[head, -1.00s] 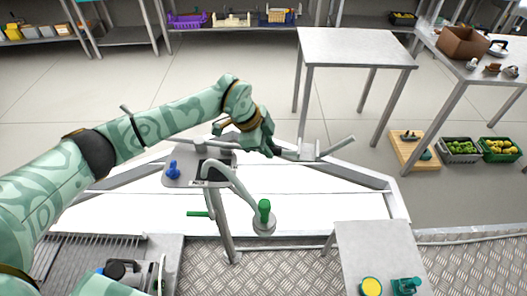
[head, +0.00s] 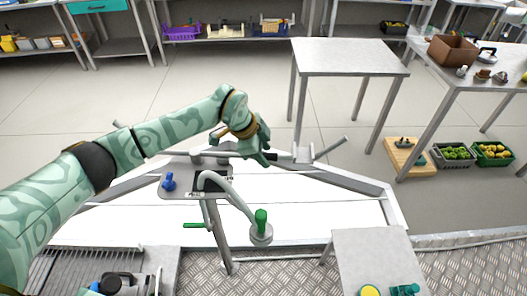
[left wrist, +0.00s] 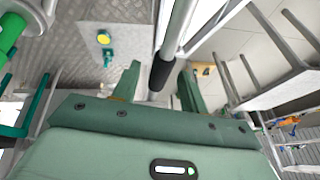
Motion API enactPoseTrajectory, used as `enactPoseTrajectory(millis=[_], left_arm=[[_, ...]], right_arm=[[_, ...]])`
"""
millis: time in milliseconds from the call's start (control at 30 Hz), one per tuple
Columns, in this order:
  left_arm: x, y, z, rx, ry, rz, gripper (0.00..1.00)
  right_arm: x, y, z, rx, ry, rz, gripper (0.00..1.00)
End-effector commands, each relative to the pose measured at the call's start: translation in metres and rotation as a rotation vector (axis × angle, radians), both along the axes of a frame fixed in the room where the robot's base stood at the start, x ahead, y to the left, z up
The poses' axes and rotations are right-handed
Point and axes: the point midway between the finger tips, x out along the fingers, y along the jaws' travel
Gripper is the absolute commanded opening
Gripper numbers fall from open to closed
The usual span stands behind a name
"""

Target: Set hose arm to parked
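A grey curved pipe (head: 229,186) rises from a post at the hitch plate and bends down to a disc with an upright green handle (head: 261,221). A long bar with a dark grip (head: 282,156) runs across behind it; I cannot tell which of the two is the hose arm. My left gripper (head: 264,160) is at this bar, pointing down. In the left wrist view its two green fingers (left wrist: 158,84) are apart, with the black grip (left wrist: 162,70) between them and a gap showing. The green handle shows at the top left there (left wrist: 10,32). My right gripper is not seen.
A blue knob (head: 169,182) sits on the hitch plate left of the pipe. A tall steel table (head: 350,57) stands behind.

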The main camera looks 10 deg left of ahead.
Motion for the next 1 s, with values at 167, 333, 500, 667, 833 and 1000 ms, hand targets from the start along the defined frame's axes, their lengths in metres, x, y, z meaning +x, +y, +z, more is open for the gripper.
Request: enactPoseTrajectory(millis=[167,333,500,667,833,1000], left_arm=[[-0.002,0.004,0.011,-0.001,-0.002,0.0,0.43],[-0.009,0.017,0.046,0.001,-0.006,0.001,0.43],[-0.02,0.034,0.089,0.001,-0.005,0.001,0.43],[-0.028,0.046,0.123,0.001,-0.003,0.0,0.43],[-0.033,0.055,0.143,0.0,-0.001,0.0,0.43],[-0.035,0.057,0.149,0.0,0.0,0.0,0.43]], right_arm=[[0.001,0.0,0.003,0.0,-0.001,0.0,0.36],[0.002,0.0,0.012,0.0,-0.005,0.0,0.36],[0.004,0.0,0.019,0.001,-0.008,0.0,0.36],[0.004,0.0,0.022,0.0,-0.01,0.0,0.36],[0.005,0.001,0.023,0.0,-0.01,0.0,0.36],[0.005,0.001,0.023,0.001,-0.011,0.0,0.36]])
